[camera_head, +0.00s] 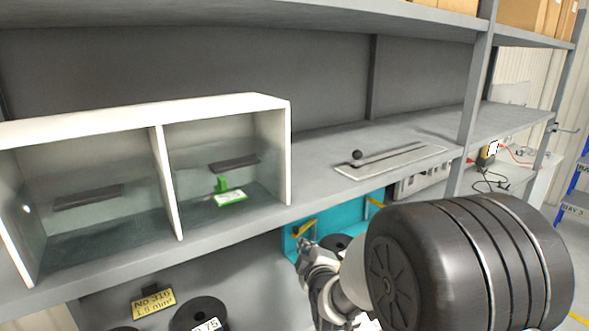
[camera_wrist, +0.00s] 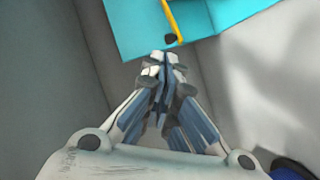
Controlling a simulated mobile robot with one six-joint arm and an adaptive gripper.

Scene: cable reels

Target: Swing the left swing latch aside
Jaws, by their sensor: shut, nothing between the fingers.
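The left swing latch (camera_head: 303,228) is a yellow bar at the left end of a teal box (camera_head: 340,213) below the shelf. A second yellow latch (camera_head: 376,202) sits farther right on the box. My gripper (camera_head: 302,246) is shut and empty, just below and close to the left latch. In the wrist view a yellow latch (camera_wrist: 172,18) with a dark tip (camera_wrist: 171,39) lies across the teal box (camera_wrist: 135,25). My closed fingertips (camera_wrist: 163,62) are just below that tip, with a small gap visible; exact depth is unclear. My arm hides part of the box.
A white two-bay cabinet (camera_head: 158,130) and a flat grey plate with a black knob (camera_head: 357,155) are on the shelf above. Black reels (camera_head: 197,316) stand below left. A grey wall (camera_wrist: 65,75) is left in the wrist view.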

